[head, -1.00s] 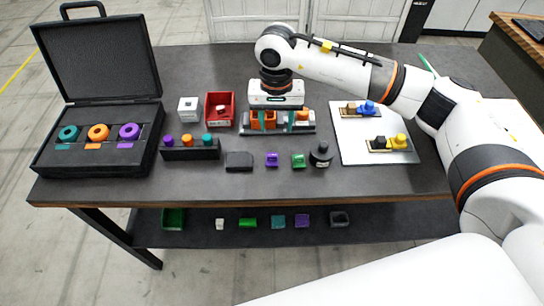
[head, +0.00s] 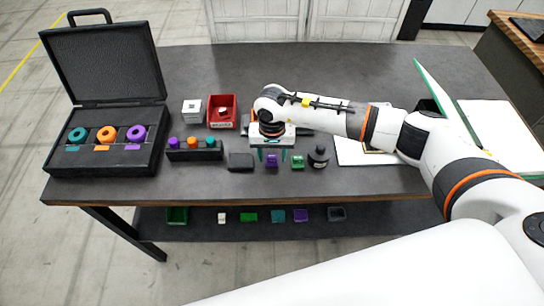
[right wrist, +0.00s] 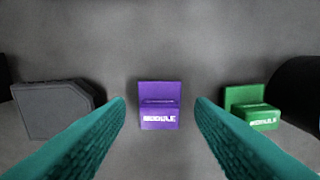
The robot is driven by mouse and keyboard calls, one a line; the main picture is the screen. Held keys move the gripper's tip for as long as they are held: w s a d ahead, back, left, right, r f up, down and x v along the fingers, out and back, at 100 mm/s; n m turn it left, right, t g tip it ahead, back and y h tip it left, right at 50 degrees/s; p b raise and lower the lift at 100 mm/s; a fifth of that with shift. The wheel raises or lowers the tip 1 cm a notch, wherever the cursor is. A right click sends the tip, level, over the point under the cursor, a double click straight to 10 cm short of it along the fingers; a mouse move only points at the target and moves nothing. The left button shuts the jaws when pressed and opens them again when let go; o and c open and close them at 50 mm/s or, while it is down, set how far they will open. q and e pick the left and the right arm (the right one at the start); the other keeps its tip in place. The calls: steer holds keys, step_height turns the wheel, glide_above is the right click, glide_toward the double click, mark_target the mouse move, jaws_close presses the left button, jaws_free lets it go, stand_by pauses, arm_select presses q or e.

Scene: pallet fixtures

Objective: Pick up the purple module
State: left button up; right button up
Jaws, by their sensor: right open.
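The purple module (head: 271,161) stands on the dark table near its front edge, between a dark grey block and a green module. In the right wrist view the purple module (right wrist: 160,106) is upright, with a white "MODULE" label, centred between the two teal fingers. My right gripper (head: 271,155) is above the purple module, fingers pointing down. In the right wrist view my right gripper (right wrist: 160,120) is open, with a finger on each side of the module and gaps between. My left gripper is not in view.
The green module (right wrist: 254,107) is close on the right, the dark grey block (right wrist: 55,108) on the left. A black round container (head: 318,157) stands beyond the green module. A rack with coloured pegs (head: 194,154), red bin (head: 222,112) and open case (head: 70,165) are further left.

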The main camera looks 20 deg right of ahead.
steer(key=c, duration=1.1)
